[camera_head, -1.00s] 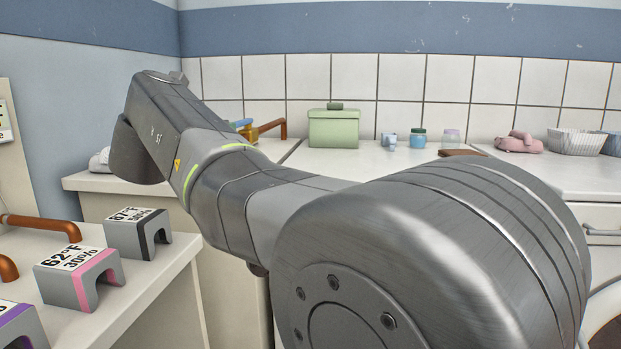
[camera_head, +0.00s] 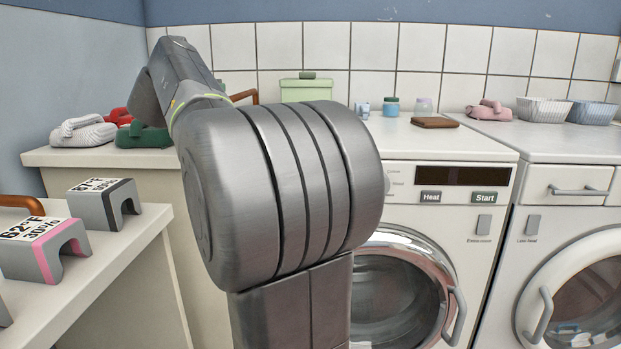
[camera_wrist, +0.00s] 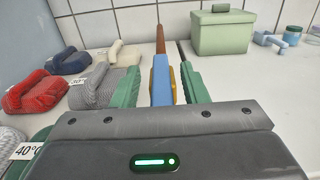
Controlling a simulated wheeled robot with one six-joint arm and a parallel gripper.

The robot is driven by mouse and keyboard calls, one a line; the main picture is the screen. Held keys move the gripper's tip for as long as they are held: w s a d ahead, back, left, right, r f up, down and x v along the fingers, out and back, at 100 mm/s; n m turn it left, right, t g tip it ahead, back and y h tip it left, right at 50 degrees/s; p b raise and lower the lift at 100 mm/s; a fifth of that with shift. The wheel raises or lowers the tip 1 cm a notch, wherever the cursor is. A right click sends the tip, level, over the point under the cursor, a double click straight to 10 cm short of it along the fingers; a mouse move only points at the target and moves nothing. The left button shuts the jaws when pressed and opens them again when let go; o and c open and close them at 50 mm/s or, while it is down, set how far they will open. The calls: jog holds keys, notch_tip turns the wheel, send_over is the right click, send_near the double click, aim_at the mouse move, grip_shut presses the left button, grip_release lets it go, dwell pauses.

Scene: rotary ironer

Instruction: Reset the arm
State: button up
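My arm (camera_head: 280,190) fills the middle of the head view and reaches away to the upper left; its far end hides my gripper there. In the wrist view my gripper (camera_wrist: 160,86) has two green fingers spread apart. A blue piece (camera_wrist: 160,80) with a yellow part (camera_wrist: 179,86) and a copper-brown rod (camera_wrist: 160,40) shows between the fingers. A gap shows on its left; I cannot tell whether it touches the right finger. The brown rod also shows in the head view (camera_head: 246,96), behind my arm.
A green lidded box (camera_wrist: 223,33) stands on the back counter. Folded cloths, red (camera_wrist: 35,92), grey (camera_wrist: 104,88) and others, lie left. A washer (camera_head: 440,170) with a brown item (camera_head: 435,122) on top stands right. Grey blocks (camera_head: 45,245) stand on the left table (camera_head: 120,270).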

jog(key=shift+s, duration=0.15)
jog(key=s+a+p, duration=0.1)
jog(key=s+p, duration=0.1)
jog(key=s, duration=1.1)
jog(key=w, duration=0.4)
jog(key=w+b, duration=0.1)
jog(key=w, duration=0.4)
jog(key=w+d+b, duration=0.1)
jog(key=w, duration=0.3)
jog(key=shift+w+f, duration=0.1)
jog(key=shift+w, duration=0.2)
jog(key=shift+s+d+r+n+y+p, duration=0.2)
jog(key=shift+d+n+y+p, duration=0.3)
jog(key=shift+y, duration=0.4)
jog(key=shift+w+n+y+p, duration=0.1)
jog(key=shift+n+y+p, duration=0.3)
jog(key=shift+y+p, duration=0.1)
jog(key=shift+f, duration=0.2)
